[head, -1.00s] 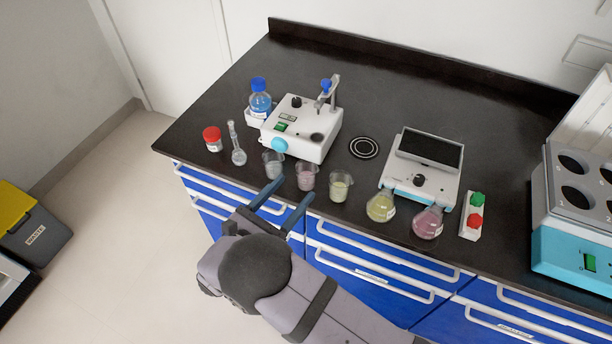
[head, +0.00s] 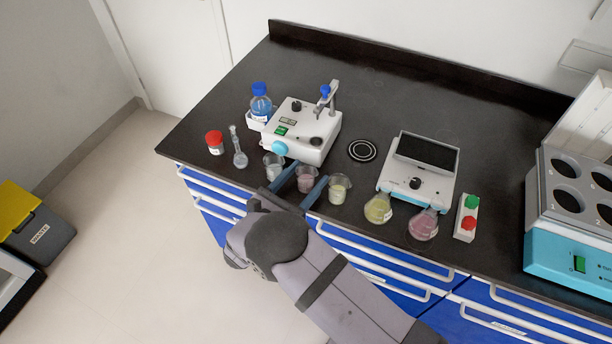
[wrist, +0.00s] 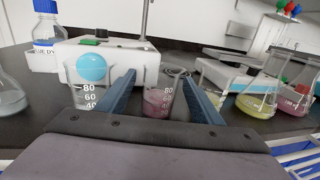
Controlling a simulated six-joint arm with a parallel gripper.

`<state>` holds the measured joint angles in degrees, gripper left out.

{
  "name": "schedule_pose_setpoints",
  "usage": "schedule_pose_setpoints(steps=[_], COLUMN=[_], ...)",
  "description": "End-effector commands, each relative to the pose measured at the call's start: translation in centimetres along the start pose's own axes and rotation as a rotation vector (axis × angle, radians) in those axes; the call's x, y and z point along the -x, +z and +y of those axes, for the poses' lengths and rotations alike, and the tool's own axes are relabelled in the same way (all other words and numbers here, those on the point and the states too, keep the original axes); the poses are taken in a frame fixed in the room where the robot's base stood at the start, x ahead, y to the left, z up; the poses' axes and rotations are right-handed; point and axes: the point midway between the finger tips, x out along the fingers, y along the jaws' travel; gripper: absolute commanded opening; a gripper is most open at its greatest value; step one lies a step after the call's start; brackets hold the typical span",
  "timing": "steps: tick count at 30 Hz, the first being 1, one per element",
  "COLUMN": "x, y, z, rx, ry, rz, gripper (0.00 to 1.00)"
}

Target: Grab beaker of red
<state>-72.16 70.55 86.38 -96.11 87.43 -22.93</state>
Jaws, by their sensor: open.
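A small glass beaker of pinkish-red liquid (head: 307,180) stands upright on the dark bench near its front edge; it also shows in the wrist view (wrist: 158,102). My gripper (head: 302,186) is open, with one blue finger on either side of the red beaker. In the wrist view my gripper (wrist: 160,95) has the beaker between its fingers, with a visible gap to the left finger. Contact on the right side is hard to tell. The beaker's lower part is hidden by my gripper in the wrist view.
A clear beaker (head: 273,166) stands close left of the fingers, and a beaker of yellowish liquid (head: 339,189) close right. A white device (head: 301,133) stands behind. A yellow flask (head: 378,208) and a pink flask (head: 424,224) stand further right. The bench's back is clear.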

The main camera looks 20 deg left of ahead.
Motion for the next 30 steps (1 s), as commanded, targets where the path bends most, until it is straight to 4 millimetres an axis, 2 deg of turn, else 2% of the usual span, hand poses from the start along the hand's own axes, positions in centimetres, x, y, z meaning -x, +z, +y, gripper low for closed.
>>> schedule_pose_setpoints(steps=[3,4,9,22,30], x=[0.0,0.0,0.0,0.1,0.0], y=[0.0,0.0,0.0,0.3,2.2], z=[0.0,0.0,0.0,0.0,0.1], rx=[0.000,0.000,0.000,-0.001,-0.002], ry=[0.000,0.000,0.000,0.000,0.000], rz=[0.000,0.000,0.000,-0.001,-0.001], gripper=[0.60,0.55,0.15,0.14,0.14])
